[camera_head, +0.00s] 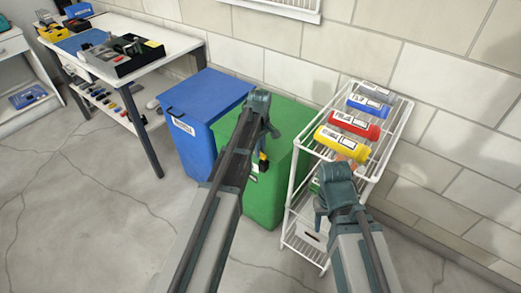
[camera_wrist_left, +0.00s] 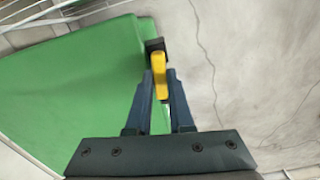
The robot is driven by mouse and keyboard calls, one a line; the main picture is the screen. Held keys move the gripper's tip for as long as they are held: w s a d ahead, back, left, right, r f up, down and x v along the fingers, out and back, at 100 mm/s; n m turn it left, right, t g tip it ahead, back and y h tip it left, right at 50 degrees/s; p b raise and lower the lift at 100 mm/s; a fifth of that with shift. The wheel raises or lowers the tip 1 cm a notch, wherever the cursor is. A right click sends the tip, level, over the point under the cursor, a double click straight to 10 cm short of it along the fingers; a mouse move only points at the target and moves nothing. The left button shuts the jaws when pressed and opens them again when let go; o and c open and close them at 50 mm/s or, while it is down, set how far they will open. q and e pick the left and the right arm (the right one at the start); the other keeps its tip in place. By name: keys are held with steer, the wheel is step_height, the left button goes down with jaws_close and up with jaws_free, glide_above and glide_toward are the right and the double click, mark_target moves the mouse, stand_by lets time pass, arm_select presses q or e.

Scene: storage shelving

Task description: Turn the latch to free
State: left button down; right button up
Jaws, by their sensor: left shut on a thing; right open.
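The latch has a yellow handle (camera_wrist_left: 159,68) on a black mount (camera_wrist_left: 154,45) at the edge of the green bin (camera_wrist_left: 70,90). My left gripper (camera_wrist_left: 160,84) is shut on the yellow handle, one finger on each side. In the head view, the latch shows as a small yellow and black piece (camera_head: 262,160) on the side of the green bin (camera_head: 268,200). There my left gripper (camera_head: 270,130) reaches over the bin and its arm hides part of it. My right gripper (camera_head: 322,205) is open in front of the wire rack, its fingers partly hidden.
A blue bin (camera_head: 190,115) stands left of the green one. A white wire rack (camera_head: 296,185) at right holds yellow (camera_head: 340,144), red (camera_head: 354,125) and blue (camera_head: 368,105) cylinders. A workbench (camera_head: 175,45) stands at the left. The floor in front is clear.

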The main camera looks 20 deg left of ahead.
arm_select(q)
steer(key=shift+s+n, duration=0.1)
steer(key=shift+n, duration=0.5)
steer(key=shift+a+n, duration=0.1)
steer(key=shift+n, duration=0.2)
steer(key=c, duration=0.8)
jaws_free()
steer(key=shift+r, duration=0.15)
step_height(320, 180, up, 14)
steer(key=p, duration=1.4)
steer(key=shift+f, duration=0.2)
